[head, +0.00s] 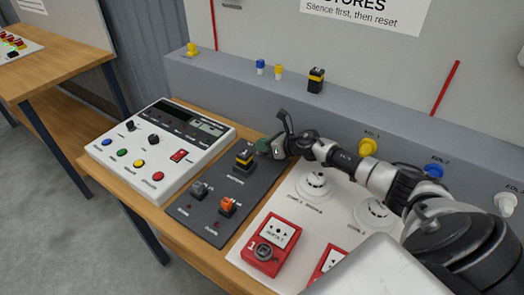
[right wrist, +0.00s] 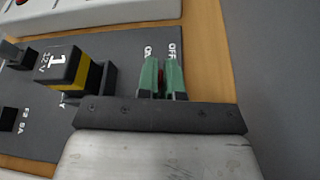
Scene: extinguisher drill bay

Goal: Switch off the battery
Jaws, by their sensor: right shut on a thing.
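The battery block (head: 244,158), black with a yellow band, sits on the dark grey panel (head: 222,190). It also shows in the right wrist view (right wrist: 62,64), marked "1" and "12 V". My right gripper (head: 265,146) is at the panel's far right corner, beside the block. In the right wrist view its green fingers (right wrist: 162,78) are shut on a small red switch part (right wrist: 161,76), mostly hidden between them. The labels "ON" and "OFF" show just beyond the fingers, ON at left and OFF at right. The switch's exact position cannot be told. My left gripper is out of view.
A white control box (head: 160,150) with coloured buttons stands left of the panel. A grey and an orange part (head: 227,205) sit nearer on the panel. A white board with detectors (head: 313,184) and red call points (head: 270,245) lies to the right. A grey ledge runs behind.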

